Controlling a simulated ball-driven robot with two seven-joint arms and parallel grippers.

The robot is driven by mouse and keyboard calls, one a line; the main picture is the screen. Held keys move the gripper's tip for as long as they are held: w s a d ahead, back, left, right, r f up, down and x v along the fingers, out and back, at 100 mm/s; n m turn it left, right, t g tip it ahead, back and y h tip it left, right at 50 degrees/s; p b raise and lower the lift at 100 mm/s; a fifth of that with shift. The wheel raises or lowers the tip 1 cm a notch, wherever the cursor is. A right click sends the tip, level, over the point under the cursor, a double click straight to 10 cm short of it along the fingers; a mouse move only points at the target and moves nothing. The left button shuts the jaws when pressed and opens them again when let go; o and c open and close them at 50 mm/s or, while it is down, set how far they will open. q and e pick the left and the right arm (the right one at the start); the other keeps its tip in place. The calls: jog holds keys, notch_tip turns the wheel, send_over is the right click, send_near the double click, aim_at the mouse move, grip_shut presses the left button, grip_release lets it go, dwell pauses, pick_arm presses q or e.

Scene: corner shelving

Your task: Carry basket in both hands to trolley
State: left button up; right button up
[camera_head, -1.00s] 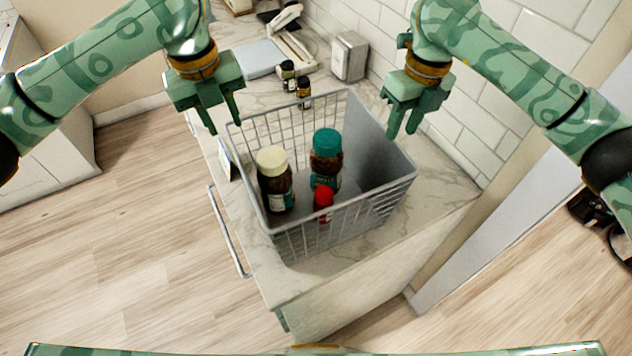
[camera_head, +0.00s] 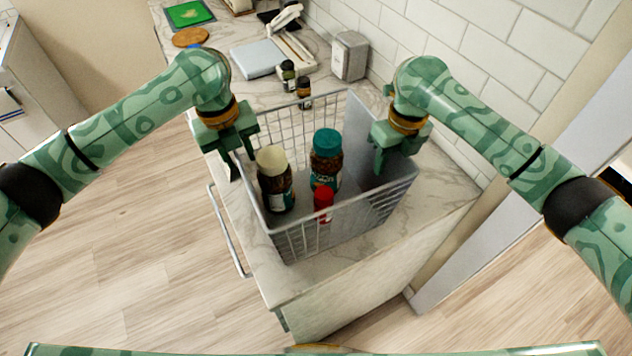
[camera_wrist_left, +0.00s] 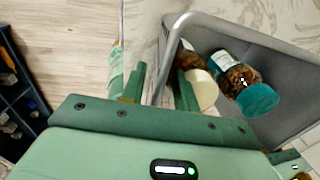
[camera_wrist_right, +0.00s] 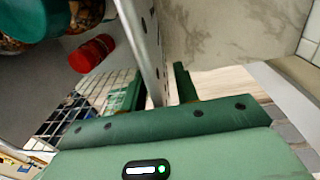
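The grey wire basket (camera_head: 345,232) stands on the marble counter. It holds a jar with a cream lid (camera_head: 275,180), a jar with a teal lid (camera_head: 326,160) and a small red-capped bottle (camera_head: 323,204). My left gripper (camera_head: 243,166) is open at the basket's left wall; in the left wrist view (camera_wrist_left: 160,88) its fingers stand either side of the rim. My right gripper (camera_head: 395,165) is open at the right wall; in the right wrist view (camera_wrist_right: 155,90) its fingers also straddle the rim. I cannot identify a trolley in these views.
Two small jars (camera_head: 304,92) stand on the counter (camera_head: 300,290) behind the basket. A grey dispenser (camera_head: 349,56) is near the tiled wall (camera_head: 470,60). A dark shelf unit (camera_wrist_left: 18,105) shows in the left wrist view. The wooden floor (camera_head: 140,240) at left is clear.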

pick_arm(q)
grip_shut()
pick_arm(e)
grip_shut()
pick_arm(q)
jog(key=shift+w+r, duration=0.1)
jog(key=shift+r, duration=0.05)
pick_arm(e)
jog(key=shift+w+d+r, duration=0.1)
dwell(0.7)
